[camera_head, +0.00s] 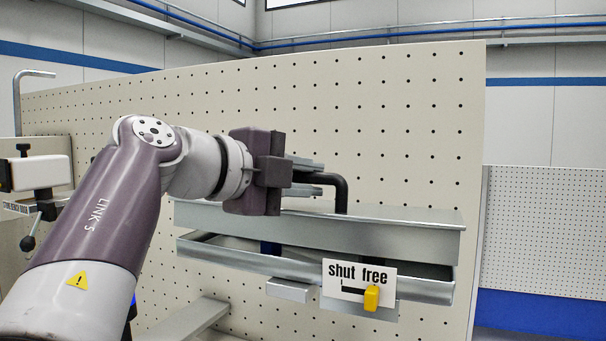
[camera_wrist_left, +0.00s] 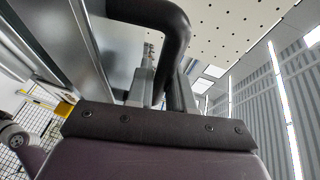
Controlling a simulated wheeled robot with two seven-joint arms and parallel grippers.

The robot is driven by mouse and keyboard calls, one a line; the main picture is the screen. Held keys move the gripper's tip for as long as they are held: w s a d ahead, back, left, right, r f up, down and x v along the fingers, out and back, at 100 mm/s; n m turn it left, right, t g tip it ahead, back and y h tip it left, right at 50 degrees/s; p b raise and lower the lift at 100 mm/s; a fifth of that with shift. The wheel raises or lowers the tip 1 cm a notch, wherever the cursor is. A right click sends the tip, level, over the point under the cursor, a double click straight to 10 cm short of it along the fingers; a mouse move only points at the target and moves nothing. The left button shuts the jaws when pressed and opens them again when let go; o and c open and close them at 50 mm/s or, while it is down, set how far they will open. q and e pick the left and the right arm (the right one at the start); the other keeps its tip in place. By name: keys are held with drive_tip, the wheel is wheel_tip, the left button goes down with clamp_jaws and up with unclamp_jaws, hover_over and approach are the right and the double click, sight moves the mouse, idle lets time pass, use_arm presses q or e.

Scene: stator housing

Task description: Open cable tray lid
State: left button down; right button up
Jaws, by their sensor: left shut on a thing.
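The cable tray (camera_head: 415,289) is a grey metal trough fixed to the pegboard wall. Its grey lid (camera_head: 380,230) sits above it, with a dark gap between lid and tray along the front. A black bent handle (camera_head: 341,190) rises from the lid; it also shows large in the left wrist view (camera_wrist_left: 170,22). My left gripper (camera_head: 318,178) is shut on the handle's upper bar, its fingers on either side. A yellow slider (camera_head: 371,298) on the tray's front stands below the word "free" on a white "shut free" label (camera_head: 345,272). My right gripper is not in view.
The perforated panel (camera_head: 400,120) stands close behind the tray. A grey bracket (camera_head: 190,320) juts out at lower left. A white device with a black-knobbed lever (camera_head: 35,175) stands at the far left. Space right of the tray looks free.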

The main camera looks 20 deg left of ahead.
sight(314, 205)
use_arm(q)
drive_tip(key=r+p, duration=0.1)
drive_tip(key=p, duration=0.2)
drive_tip(key=w+r+g+p, duration=0.1)
drive_tip(key=r+p, duration=0.1)
drive_tip(key=p, duration=0.1)
drive_tip(key=w+r+g+p, duration=0.1)
drive_tip(key=r+p, duration=0.1)
drive_tip(key=p, duration=0.1)
drive_tip(key=shift+w+n+y, duration=0.25)
drive_tip(key=shift+n+y, duration=0.05)
drive_tip(key=shift+w+g+p, duration=0.4)
drive_tip(key=shift+w, duration=0.1)
drive_tip(key=shift+w+r+n+g, duration=0.3)
drive_tip(key=shift+w+g, duration=0.1)
drive_tip(key=shift+g, duration=0.1)
drive_tip(key=shift+y, duration=0.3)
drive_tip(key=c, duration=1.1)
unclamp_jaws()
